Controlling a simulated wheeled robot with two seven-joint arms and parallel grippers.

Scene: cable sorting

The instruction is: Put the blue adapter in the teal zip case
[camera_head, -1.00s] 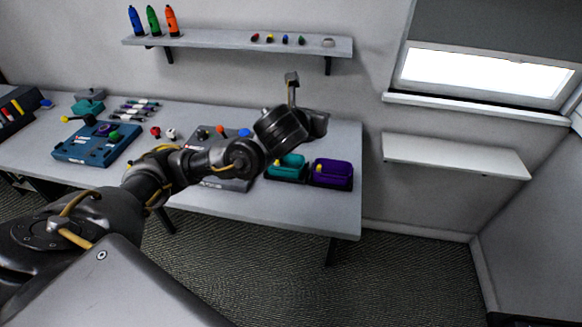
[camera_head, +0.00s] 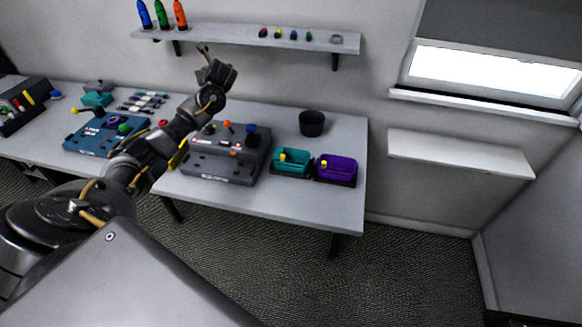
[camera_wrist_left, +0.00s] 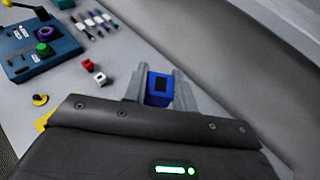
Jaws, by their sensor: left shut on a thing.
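The blue adapter (camera_wrist_left: 158,90) is a small blue block with a dark face. In the left wrist view it sits between the two grey fingers of my left gripper (camera_wrist_left: 160,78), which is shut on it. In the head view my left arm reaches up over the back of the table, and the fingers and adapter cannot be made out there. The teal zip case (camera_head: 291,170) lies near the table's front right, its top open, with a yellow pull at its left. My left gripper is apart from the case, up and left of it in the picture. My right gripper is out of view.
A purple case (camera_head: 337,177) is right beside the teal one. A black cup (camera_head: 312,124) stands behind them. A grey console (camera_head: 215,165) with knobs lies left of the cases. A blue console (camera_head: 85,141) is further left. A wall shelf (camera_head: 300,42) hangs above.

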